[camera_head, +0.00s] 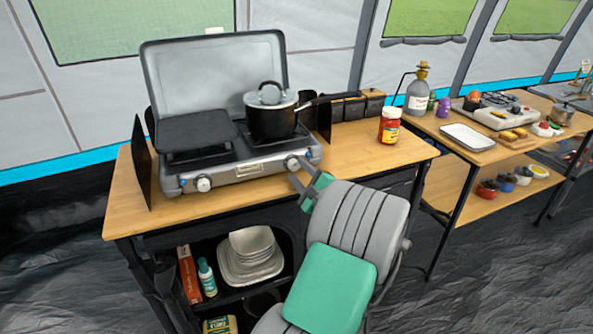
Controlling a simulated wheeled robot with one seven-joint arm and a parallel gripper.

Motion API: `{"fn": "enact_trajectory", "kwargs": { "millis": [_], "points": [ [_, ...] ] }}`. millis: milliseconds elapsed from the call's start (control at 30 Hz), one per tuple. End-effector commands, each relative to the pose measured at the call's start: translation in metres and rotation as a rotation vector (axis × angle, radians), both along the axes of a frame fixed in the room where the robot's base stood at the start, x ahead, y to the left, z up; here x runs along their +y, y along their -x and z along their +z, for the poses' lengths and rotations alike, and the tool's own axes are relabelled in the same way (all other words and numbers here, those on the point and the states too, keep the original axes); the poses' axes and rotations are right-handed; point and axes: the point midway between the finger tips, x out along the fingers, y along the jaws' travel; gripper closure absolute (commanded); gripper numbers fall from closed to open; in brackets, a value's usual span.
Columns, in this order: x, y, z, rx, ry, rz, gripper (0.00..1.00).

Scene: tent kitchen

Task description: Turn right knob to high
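The grey camping stove (240,172) stands on a wooden table with its lid raised. Its right knob (291,163) is a round dial on the front panel, near the right end. The left knob (203,184) is on the same panel. My gripper (297,170) is just in front of and right of the right knob, its fingers pointing at the panel. The two grey fingers look apart, with nothing visible between them. I cannot tell whether a finger touches the knob. The knob's pointer is too small to read.
A black pot (271,119) with a lid sits on the right burner, and a flat black griddle (193,135) on the left. A red jar (389,126) stands to the right on the table (352,150). Shelves with stacked dishes (250,258) are below.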

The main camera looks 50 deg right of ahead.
Motion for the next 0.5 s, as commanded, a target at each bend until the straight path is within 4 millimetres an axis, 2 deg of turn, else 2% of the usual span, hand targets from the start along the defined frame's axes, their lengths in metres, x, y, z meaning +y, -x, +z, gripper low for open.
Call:
{"fn": "enact_trajectory", "kwargs": {
  "millis": [133, 367, 500],
  "points": [
    [-0.0064, -0.0140, 0.0002, 0.001, 0.001, 0.001, 0.61],
    [-0.0084, -0.0144, -0.0001, 0.002, 0.001, -0.003, 0.61],
    [-0.0084, -0.0142, -0.0001, 0.002, 0.001, -0.003, 0.70]
  ]
}}
